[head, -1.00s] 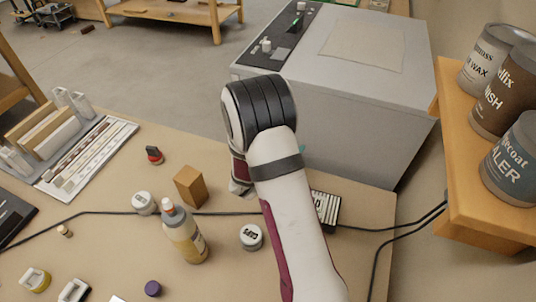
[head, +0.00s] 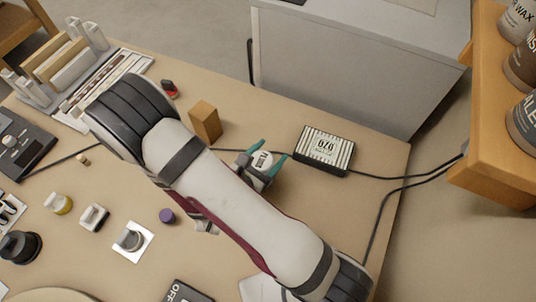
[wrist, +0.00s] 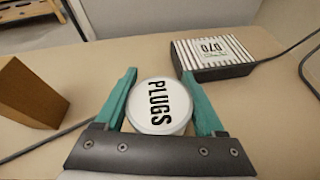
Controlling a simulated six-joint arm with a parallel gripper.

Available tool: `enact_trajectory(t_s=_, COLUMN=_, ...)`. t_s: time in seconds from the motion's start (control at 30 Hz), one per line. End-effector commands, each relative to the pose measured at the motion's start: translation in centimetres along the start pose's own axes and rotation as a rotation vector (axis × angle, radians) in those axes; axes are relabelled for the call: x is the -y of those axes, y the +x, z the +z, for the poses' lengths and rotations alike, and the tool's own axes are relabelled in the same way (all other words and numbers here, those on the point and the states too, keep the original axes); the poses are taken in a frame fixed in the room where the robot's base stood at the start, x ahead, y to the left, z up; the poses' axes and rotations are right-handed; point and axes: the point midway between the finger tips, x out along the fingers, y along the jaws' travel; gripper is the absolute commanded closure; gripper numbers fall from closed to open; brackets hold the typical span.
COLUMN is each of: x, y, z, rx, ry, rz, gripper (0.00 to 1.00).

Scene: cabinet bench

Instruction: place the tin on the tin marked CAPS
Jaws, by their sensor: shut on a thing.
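A round tin with a white lid marked PLUGS (wrist: 160,106) sits between the two teal fingers of my gripper (wrist: 159,77) in the wrist view. The gripper is shut on it. In the head view the tin (head: 261,161) and the gripper (head: 265,157) show just beyond my forearm, between the wooden block and the striped box. I cannot tell whether the tin touches the bench. No tin marked CAPS shows in either current view; my arm covers part of the bench.
A wooden block (head: 205,121) stands left of the gripper, and a striped box marked 070 (head: 323,150) lies to its right. A black cable crosses the bench. A purple cap (head: 167,216) and a white plate with a knob (head: 130,241) lie left of my arm.

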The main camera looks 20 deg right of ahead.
Motion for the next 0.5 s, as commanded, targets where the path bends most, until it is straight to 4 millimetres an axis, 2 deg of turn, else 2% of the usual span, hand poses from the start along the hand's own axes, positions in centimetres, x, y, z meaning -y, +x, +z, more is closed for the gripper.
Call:
enact_trajectory(t_s=0.37, x=0.1, y=0.31, z=-0.68, rx=0.0, ry=0.0, rz=0.0, gripper=0.9)
enact_trajectory(t_s=0.4, x=0.08, y=0.3, z=-0.65, rx=-0.001, ry=0.001, rz=0.0, gripper=0.22)
enact_trajectory(t_s=0.5, x=0.08, y=0.29, z=-0.64, rx=-0.001, ry=0.001, rz=0.0, gripper=0.04)
